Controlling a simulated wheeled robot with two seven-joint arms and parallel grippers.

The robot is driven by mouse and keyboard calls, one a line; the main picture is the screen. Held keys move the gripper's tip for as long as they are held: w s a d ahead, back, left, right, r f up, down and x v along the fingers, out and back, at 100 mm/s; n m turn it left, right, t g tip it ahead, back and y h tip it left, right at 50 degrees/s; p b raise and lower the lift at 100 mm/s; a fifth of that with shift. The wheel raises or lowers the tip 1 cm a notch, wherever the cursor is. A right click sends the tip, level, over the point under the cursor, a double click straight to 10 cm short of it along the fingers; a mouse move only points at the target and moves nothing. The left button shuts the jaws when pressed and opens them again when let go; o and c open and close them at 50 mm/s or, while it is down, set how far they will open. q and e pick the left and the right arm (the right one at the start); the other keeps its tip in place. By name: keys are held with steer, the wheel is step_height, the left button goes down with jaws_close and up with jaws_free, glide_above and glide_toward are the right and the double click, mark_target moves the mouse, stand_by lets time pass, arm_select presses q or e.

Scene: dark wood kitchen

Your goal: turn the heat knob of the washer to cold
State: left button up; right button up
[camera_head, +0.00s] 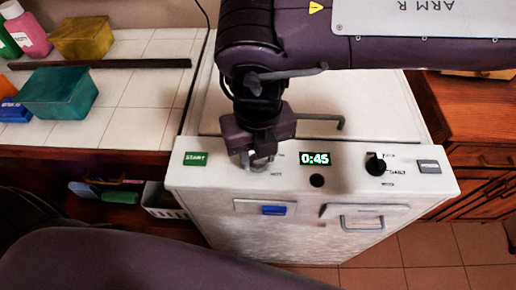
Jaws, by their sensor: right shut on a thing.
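The white washer (235,215) stands in the middle of the view. Its sloped panel has a green start button (195,159) at the left and a green display (315,158) reading 0:45. The heat knob (262,161) is between them, mostly hidden by my right gripper. My right gripper (257,158) points down at the panel and is shut on this knob. Small lettering beside it may read "HOT"; the knob's pointer cannot be made out. My left gripper is not in view.
A black knob (376,166) and a grey button (429,167) are at the panel's right. A tiled counter (140,75) at left holds a teal box (60,92), a yellow box (83,38), a pink bottle (27,32) and a dark bar (100,64). Wooden cabinets (480,160) stand right.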

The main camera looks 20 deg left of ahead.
steer(key=n, duration=0.3)
steer(key=shift+r, duration=0.1)
steer(key=n, duration=0.2)
steer(key=shift+n+p, duration=0.3)
steer(key=n, duration=0.4)
steer(key=shift+w, duration=0.1)
steer(key=shift+n+p, duration=0.35)
steer(key=shift+n, duration=1.65)
steer(key=o, duration=1)
step_height(320, 180, up, 8)
steer(key=shift+f, duration=0.15)
